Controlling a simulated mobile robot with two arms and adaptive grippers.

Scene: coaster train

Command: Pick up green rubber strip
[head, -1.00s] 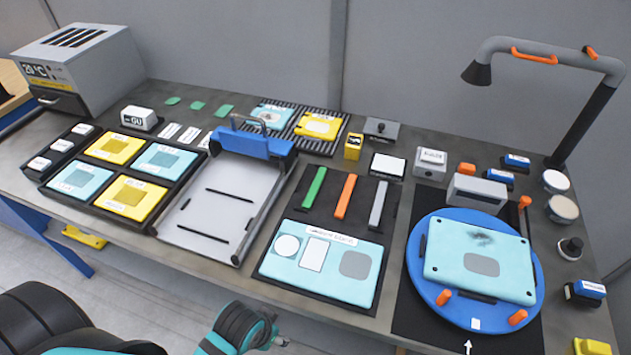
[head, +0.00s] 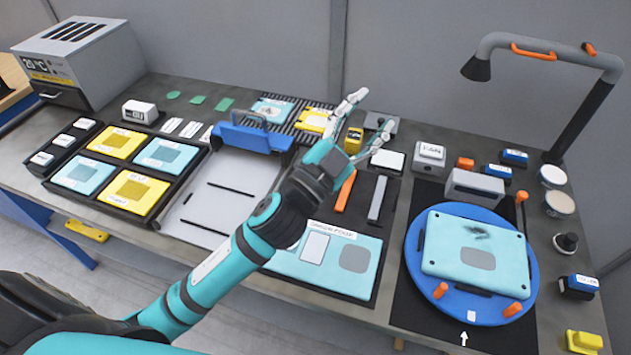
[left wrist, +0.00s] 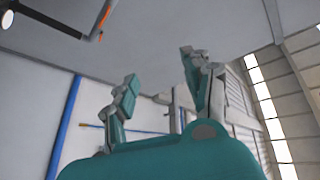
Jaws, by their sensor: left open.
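The green rubber strip does not show now; in the head view my left arm covers the spot beside the orange strip (head: 345,190) where it lay earlier. The grey strip (head: 377,200) lies right of the orange one on the same dark mat. My left gripper (head: 376,108) is open with nothing between its fingers, above the back of the bench beyond the strips. In the left wrist view its spread fingers (left wrist: 158,66) are set against wall and ceiling, with no strip in sight. My right gripper is not in view.
A yellow block (head: 354,140) and a white block (head: 388,161) stand near the left gripper. A light-blue panel (head: 330,272) lies in front of the strips. The blue turntable (head: 418,265) is to the right. The blue-clamped grey tray (head: 200,222) lies left.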

